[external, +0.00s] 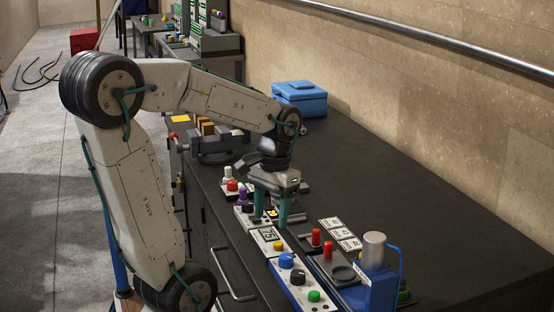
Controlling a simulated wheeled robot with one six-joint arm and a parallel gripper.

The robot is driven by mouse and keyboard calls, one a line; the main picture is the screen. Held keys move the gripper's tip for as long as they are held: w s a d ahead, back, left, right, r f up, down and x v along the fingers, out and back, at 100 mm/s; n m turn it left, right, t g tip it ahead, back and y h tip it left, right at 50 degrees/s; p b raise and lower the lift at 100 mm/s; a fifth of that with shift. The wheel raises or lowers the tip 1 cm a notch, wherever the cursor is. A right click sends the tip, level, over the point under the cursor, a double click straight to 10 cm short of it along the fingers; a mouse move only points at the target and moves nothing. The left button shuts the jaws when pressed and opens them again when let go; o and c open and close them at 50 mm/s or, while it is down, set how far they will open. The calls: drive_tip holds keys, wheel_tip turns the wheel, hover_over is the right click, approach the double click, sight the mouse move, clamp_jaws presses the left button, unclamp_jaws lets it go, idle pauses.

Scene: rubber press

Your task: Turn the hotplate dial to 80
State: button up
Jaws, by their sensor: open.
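My gripper (271,213) points straight down over the row of control panels at the bench's front edge. Its two teal fingers are apart, with nothing visible held between them. A small yellow knob (278,246) sits at that panel's near edge. A blue dial (286,261) is on the white panel nearer the camera. I cannot tell which knob is the hotplate dial; the fingers partly hide the panel below them.
A black knob (298,277) and a green button (314,296) share the white panel. Red-handled parts, white cards (343,236) and a blue press with a metal cylinder (374,250) stand to the right. A blue box (299,98) is at the back.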

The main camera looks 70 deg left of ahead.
drive_tip(key=w+a+f+n, duration=0.2)
drive_tip(key=a+n, duration=0.1)
drive_tip(key=a, duration=0.7)
drive_tip(key=n, duration=0.7)
hover_over(248, 202)
drive_tip(key=shift+w+f+y, duration=0.25)
drive_tip(key=shift+f+y, duration=0.05)
drive_tip(key=shift+f, duration=0.8)
drive_tip(key=shift+s+d+f, duration=0.1)
drive_tip(key=shift+d+f, duration=0.05)
drive_tip(key=shift+f, duration=0.1)
wheel_tip(248, 202, down, 7)
drive_tip(key=shift+s+f, duration=0.15)
drive_tip(key=c, duration=1)
